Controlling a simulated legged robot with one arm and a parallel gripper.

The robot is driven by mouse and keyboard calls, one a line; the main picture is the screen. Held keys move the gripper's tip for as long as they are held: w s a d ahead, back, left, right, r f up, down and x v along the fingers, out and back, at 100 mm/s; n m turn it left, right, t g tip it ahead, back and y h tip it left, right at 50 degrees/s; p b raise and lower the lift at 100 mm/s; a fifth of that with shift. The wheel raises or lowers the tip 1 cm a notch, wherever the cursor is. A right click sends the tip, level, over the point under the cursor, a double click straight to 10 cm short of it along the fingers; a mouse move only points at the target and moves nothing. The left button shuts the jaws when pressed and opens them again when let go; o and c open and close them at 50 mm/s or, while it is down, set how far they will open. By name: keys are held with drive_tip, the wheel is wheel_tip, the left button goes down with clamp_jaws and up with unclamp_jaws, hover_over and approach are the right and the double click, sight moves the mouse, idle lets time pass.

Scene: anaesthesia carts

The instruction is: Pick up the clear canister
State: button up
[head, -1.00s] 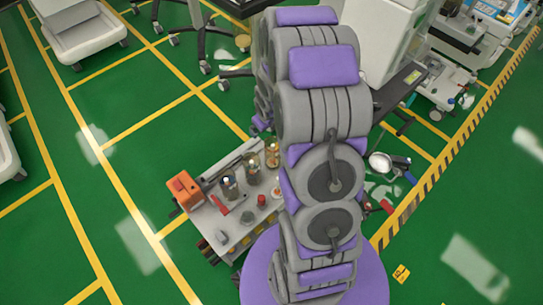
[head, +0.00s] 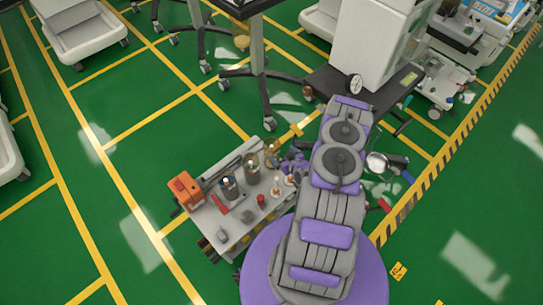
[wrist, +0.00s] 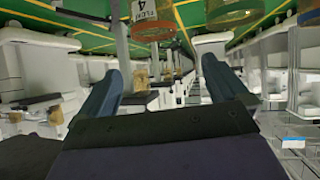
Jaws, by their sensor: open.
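Several see-through canisters stand upright on the small cart (head: 235,230) in the head view: one dark inside (head: 229,188), one in the middle (head: 251,171), and an amber-tinted one (head: 271,151) at the far end. I cannot tell for certain which is the clear canister. My gripper shows small and purple beside the far canister in the head view, partly hidden by my arm. In the wrist view my gripper (wrist: 162,72) is open, with nothing between its fingers. That view looks upside down; parts of canisters (wrist: 152,22) (wrist: 232,12) show along its top edge.
A wheeled stand (head: 260,75) and a white machine (head: 370,50) stand behind. Green floor is free to the left.

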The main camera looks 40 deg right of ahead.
drive_tip(key=s+f+m+t+h, duration=0.1)
drive_tip(key=s+f, duration=0.1)
drive_tip(key=s, duration=0.1)
drive_tip(key=b, duration=0.4)
approach(268, 141)
drive_tip(key=w+f, duration=0.1)
drive_tip(key=shift+m+t, duration=0.3)
drive_tip(key=b+x, duration=0.1)
drive_tip(key=x, duration=0.1)
drive_tip(key=b+x, duration=0.1)
drive_tip(key=x, duration=0.2)
drive_tip(key=shift+d+f, duration=0.25)
drive_tip(key=shift+a+r, duration=0.1)
drive_tip(key=shift+c, duration=0.8)
drive_tip(key=c, duration=1.2)
drive_tip(key=shift+r, duration=0.15)
drive_tip(key=shift+c, duration=0.2)
